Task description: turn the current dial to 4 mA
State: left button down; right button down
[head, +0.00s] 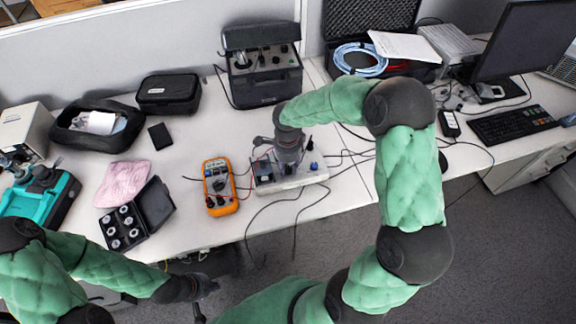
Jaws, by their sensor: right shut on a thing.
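A low white box (309,178) with a small dark module and a blue knob (314,166) sits near the table's front edge. My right gripper (289,168) reaches down onto the middle of this box and is shut on what appears to be the current dial. The gripper hides the dial, so its setting cannot be read. An orange multimeter (220,187) lies just left of the box, with leads attached; its reading is too small to read. My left gripper (207,299) is open and empty, in front of the table's front edge.
A black case of round weights (122,227), a pink cloth (122,183) and a teal device (42,203) are at the left. A black instrument (264,76) stands behind the box. Loose cables run around the box and over the front edge.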

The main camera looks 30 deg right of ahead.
jog(key=shift+a+n, duration=0.1)
jog(key=shift+n, duration=0.3)
jog(key=n+p, duration=0.1)
jog(key=n, duration=0.2)
jog(key=shift+n, duration=0.3)
jog(key=n+p, duration=0.1)
jog(key=n, duration=0.3)
jog(key=shift+s+n, duration=0.1)
jog(key=shift+n, duration=0.2)
jog(key=n+p, duration=0.2)
jog(key=n, duration=0.2)
jog(key=shift+s, duration=0.15)
jog(key=shift+s+f+n+p, duration=0.15)
jog(key=shift+n+p, duration=0.6)
jog(key=shift+n, duration=1.65)
jog(key=c, duration=1)
grip_release()
jog(key=shift+o, duration=0.2)
jog(key=shift+d, duration=0.2)
